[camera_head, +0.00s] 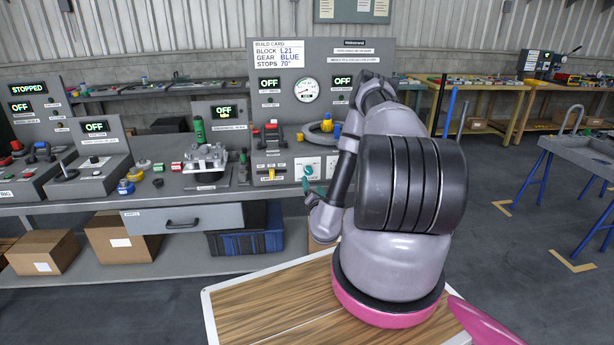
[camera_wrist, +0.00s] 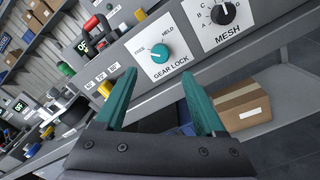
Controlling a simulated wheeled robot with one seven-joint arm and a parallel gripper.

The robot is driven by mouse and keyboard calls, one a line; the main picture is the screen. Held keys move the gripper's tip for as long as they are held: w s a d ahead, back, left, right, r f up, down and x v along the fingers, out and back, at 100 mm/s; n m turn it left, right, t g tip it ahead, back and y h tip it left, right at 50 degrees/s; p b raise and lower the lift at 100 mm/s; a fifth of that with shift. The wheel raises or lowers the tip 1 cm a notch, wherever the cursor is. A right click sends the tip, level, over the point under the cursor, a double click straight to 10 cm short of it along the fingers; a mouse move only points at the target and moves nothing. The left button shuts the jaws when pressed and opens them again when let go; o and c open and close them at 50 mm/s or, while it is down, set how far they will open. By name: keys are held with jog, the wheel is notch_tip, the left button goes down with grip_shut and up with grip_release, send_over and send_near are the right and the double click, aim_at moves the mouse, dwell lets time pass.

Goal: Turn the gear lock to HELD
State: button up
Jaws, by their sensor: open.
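The gear lock is a teal round knob (camera_wrist: 158,52) on a white plate lettered GEAR LOCK, with FREE to its left and HELD above it. Its pointer is too small to read surely. The knob also shows small in the head view (camera_head: 308,170). My gripper (camera_wrist: 158,76) has two teal fingers spread wide and empty. In the wrist view the knob lies beyond the fingertips, between their lines, and appears apart from them. In the head view my gripper (camera_head: 312,187) is just below the knob's plate, partly hidden by my arm.
A black MESH knob (camera_wrist: 222,13) sits on the plate to the right. A yellow lever (camera_wrist: 105,88) and red handle (camera_wrist: 91,23) are to the left. A cardboard box (camera_wrist: 245,105) is below the bench edge. A vise-like fixture (camera_head: 206,158) stands on the bench to the left.

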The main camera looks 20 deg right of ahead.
aim_at(309, 173)
jog(key=x, duration=0.9)
grip_shut()
